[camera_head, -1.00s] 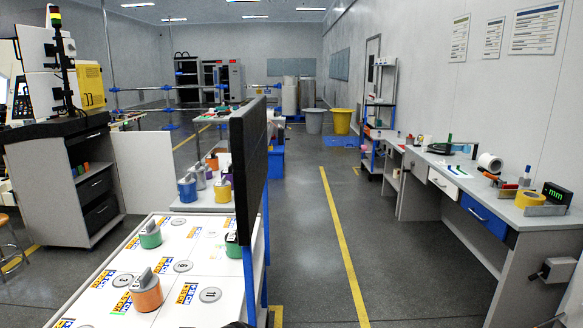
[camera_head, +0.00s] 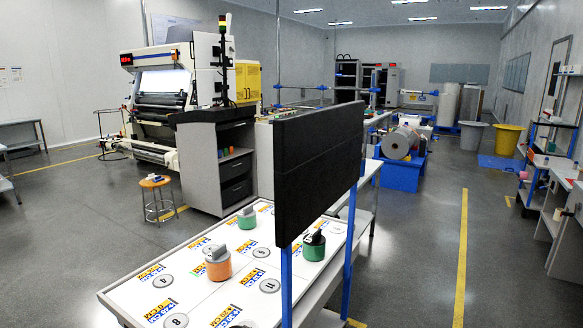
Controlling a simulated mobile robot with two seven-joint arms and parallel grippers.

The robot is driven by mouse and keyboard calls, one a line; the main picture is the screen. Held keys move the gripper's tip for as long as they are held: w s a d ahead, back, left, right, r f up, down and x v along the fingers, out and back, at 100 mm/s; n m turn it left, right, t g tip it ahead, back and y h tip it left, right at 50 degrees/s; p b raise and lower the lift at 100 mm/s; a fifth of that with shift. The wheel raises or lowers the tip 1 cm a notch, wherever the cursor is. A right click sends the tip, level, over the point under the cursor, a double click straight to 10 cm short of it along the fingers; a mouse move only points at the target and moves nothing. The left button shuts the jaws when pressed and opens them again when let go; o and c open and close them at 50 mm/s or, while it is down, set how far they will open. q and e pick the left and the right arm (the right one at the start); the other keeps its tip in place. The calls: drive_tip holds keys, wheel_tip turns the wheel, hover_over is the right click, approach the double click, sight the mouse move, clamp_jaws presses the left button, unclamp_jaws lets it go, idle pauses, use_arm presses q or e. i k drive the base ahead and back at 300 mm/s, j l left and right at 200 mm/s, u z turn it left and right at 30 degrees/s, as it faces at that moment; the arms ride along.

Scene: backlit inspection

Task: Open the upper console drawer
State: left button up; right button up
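The console (camera_head: 197,165) is a grey cabinet with a dark top, standing beyond the white table at centre-left. Its front faces right and shows an open shelf with small coloured items. Below the shelf are two dark drawers, the upper drawer (camera_head: 235,168) and the lower drawer (camera_head: 237,192). Both look shut. The black panel hides the area to the right of the console. Neither of my grippers is in view.
A white table (camera_head: 190,262) with orange and green canisters and a black upright panel (camera_head: 318,165) on blue posts stands in front. A wooden-topped stool (camera_head: 155,183) stands left of the console. Grey floor (camera_head: 90,240) is open at left; a yellow-lined aisle runs at right.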

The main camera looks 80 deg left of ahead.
sight(231, 169)
drive_tip(key=i+j+u, duration=0.15)
drive_tip(key=i+u, duration=0.4)
drive_tip(key=u, duration=0.2)
drive_tip(key=i+u, duration=0.4)
drive_tip(key=i+j+u, duration=0.1)
drive_tip(key=i+u, duration=0.35)
drive_tip(key=i, duration=1.65)
drive_tip(key=i+u, duration=0.15)
drive_tip(key=i, duration=0.8)
drive_tip(key=i+l, duration=0.15)
drive_tip(key=i, duration=0.75)
drive_tip(key=i+u, duration=0.45)
drive_tip(key=i, duration=0.9)
drive_tip(key=i+z, duration=0.15)
drive_tip(key=i, duration=0.55)
drive_tip(key=i+j+z, duration=0.15)
drive_tip(key=i, duration=0.5)
drive_tip(key=i+l+u, duration=0.2)
drive_tip(key=i, duration=0.2)
drive_tip(key=i+u, duration=0.2)
drive_tip(key=i, duration=0.2)
drive_tip(key=i+l+u, duration=0.2)
drive_tip(key=i+u, duration=0.25)
drive_tip(key=u, duration=0.2)
drive_tip(key=i+l+u, duration=0.15)
drive_tip(key=u, duration=0.25)
drive_tip(key=i+l+u, duration=0.2)
drive_tip(key=i+u, duration=0.25)
drive_tip(key=k, duration=0.1)
